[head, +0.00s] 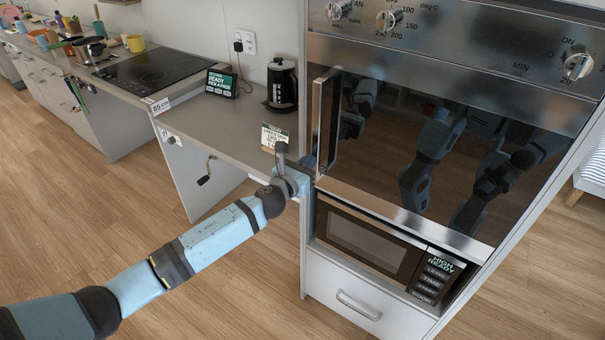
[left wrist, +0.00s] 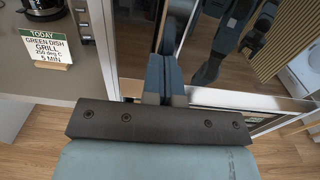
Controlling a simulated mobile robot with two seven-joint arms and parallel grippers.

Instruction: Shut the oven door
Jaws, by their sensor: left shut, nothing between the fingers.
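The oven door (head: 440,150) is a dark glass panel with steel strips at top and bottom and a vertical handle (head: 326,122) on its left side. It looks flat or nearly flat against the oven front; I cannot tell if a small gap is left. My left gripper (head: 309,163) is at the door's left edge, near the handle's lower end. In the left wrist view its fingers (left wrist: 165,72) are together and empty, beside the door glass; whether they touch it is unclear. My right gripper shows only as a possible reflection in the glass.
The oven knobs (head: 388,20) are above the door. A microwave (head: 365,245) and a drawer (head: 350,300) are below. Open floor lies in front.

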